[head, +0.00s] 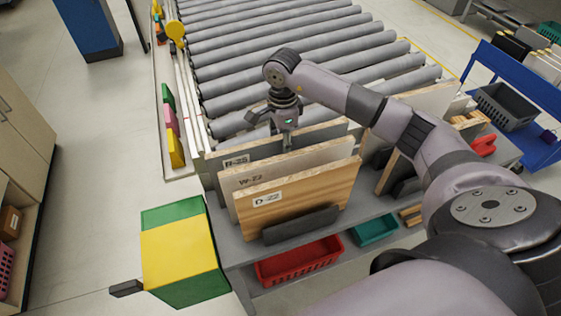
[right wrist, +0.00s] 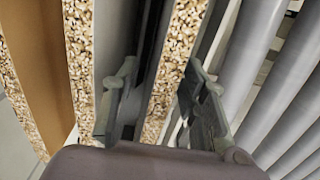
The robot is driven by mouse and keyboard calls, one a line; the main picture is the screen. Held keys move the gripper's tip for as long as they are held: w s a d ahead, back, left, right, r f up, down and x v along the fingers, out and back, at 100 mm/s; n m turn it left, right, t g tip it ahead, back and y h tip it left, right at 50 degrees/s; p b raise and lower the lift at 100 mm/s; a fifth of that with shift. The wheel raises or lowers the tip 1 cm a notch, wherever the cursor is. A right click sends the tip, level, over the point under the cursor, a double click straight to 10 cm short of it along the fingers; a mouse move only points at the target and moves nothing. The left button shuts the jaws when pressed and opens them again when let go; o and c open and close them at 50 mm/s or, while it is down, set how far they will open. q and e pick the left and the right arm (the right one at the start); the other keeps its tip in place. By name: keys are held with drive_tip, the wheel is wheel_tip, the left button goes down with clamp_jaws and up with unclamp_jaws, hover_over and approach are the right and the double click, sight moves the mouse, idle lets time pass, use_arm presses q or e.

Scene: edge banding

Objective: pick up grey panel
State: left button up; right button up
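Three upright panels stand in a rack: a wood-faced one labelled D-22 (head: 300,200) in front, a pale one labelled W-22 (head: 290,168) in the middle, and a grey one labelled R-25 (head: 262,149) at the back. My right gripper (head: 291,140) points down at the top of the grey panel. In the right wrist view, its two fingers (right wrist: 160,105) are apart on either side of the grey panel's chipboard edge (right wrist: 168,75). A gap shows by the left finger; contact on the right is unclear. My left gripper is not in view.
A roller conveyor (head: 290,60) runs behind the rack. A yellow and green box (head: 180,255) is at the left. A red basket (head: 300,262) and teal bin (head: 375,230) sit on the lower shelf. A blue cart (head: 535,150) is at the right.

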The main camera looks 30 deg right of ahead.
sight(280, 153)
drive_tip(key=f+p, duration=0.2)
drive_tip(key=shift+w+a+f, duration=0.1)
drive_tip(key=shift+a+f, duration=0.1)
drive_tip(key=shift+f, duration=0.1)
wheel_tip(280, 153, down, 2)
drive_tip(key=shift+w+f+p, duration=0.1)
drive_tip(key=shift+p, duration=0.3)
drive_tip(key=shift+f, duration=0.3)
drive_tip(key=shift+c, duration=0.4)
clamp_jaws()
drive_tip(key=shift+w+d+r, duration=0.1)
drive_tip(key=shift+w+r, duration=0.05)
